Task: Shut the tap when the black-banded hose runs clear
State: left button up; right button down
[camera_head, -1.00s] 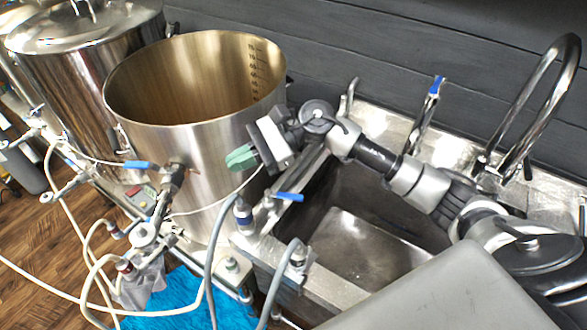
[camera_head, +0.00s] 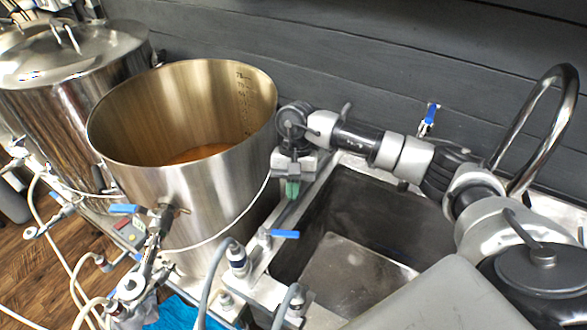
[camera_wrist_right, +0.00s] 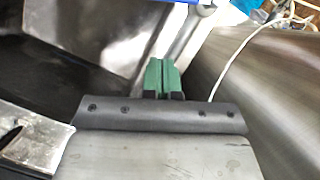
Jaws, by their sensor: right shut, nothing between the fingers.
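My right gripper (camera_head: 292,189) has green fingertips, closed together and empty, pointing down between the open kettle (camera_head: 180,205) and the sink (camera_head: 360,265). They also show in the right wrist view (camera_wrist_right: 161,78). A tap with a blue lever (camera_head: 285,234) sits on the sink's near-left rim, below the fingertips and apart from them. Another blue lever (camera_head: 125,209) is on the valve at the kettle's front. A grey hose (camera_head: 207,285) runs from a dark-ringed fitting (camera_head: 237,258); I cannot tell whether this is the black-banded hose. No flow is visible. My left gripper is out of view.
Orange-brown liquid (camera_head: 198,153) lies in the open kettle. A lidded kettle (camera_head: 75,110) stands at the left. A blue-handled wall tap (camera_head: 430,115) and a curved spout (camera_head: 550,120) rise behind the sink. Cream hoses (camera_head: 72,275) hang at the lower left.

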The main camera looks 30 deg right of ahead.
aim_at(285, 234)
jog(key=p+x, duration=0.1)
jog(key=x, duration=0.2)
jog(key=shift+s+a, duration=0.15)
jog(key=shift+s, duration=0.1)
jog(key=s+a+p, duration=0.2)
jog(key=shift+s+a+f, duration=0.1)
jog(key=shift+s, duration=0.3)
